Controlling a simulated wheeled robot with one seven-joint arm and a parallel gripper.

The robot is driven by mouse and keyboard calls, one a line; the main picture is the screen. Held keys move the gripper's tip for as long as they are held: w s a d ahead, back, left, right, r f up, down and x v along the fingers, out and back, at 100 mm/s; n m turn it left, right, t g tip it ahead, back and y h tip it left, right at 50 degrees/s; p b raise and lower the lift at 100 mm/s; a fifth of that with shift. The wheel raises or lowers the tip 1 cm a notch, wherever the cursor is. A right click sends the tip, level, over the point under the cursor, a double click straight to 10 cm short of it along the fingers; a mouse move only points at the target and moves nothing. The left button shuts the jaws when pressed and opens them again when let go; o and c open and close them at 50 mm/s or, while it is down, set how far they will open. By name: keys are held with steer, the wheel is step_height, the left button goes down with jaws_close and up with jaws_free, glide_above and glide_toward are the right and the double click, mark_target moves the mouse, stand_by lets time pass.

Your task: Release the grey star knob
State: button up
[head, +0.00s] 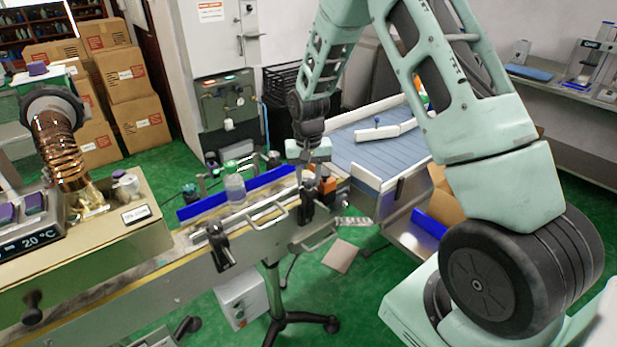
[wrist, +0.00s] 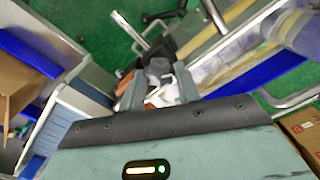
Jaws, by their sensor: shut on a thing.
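My gripper (head: 309,172) reaches down from above to the side of the conveyor, at the black clamp bracket (head: 308,204). In the wrist view its two grey fingers (wrist: 158,80) close on a dark grey piece, the star knob (wrist: 158,66), from both sides. The knob's lobes are mostly hidden by the fingers, so I cannot tell how it is turned. In the head view the knob is too small and covered to make out.
The conveyor (head: 180,262) carries a clear bottle (head: 235,188) beside a blue guide rail (head: 290,173). A second black clamp (head: 219,250) stands nearer on the same side. Metal handles stick out close to my gripper. A blue-slatted table (head: 375,150) stands to the right.

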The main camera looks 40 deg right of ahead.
mark_target(309, 181)
steer(key=n, duration=0.3)
steer(key=shift+n, duration=0.4)
steer(key=n, duration=0.3)
steer(key=shift+n, duration=0.3)
steer(key=n+p, duration=0.2)
steer(key=n, duration=0.4)
steer(key=shift+r, duration=0.1)
steer(key=n+p, duration=0.2)
steer(key=n, duration=0.3)
steer(key=shift+n, duration=0.4)
steer(key=n+p, duration=0.2)
steer(key=n, duration=0.2)
steer(key=shift+n, duration=0.3)
steer(key=o, duration=1)
step_height(309, 181, up, 17)
steer(key=shift+r+b, duration=0.1)
steer(key=shift+b, duration=1.1)
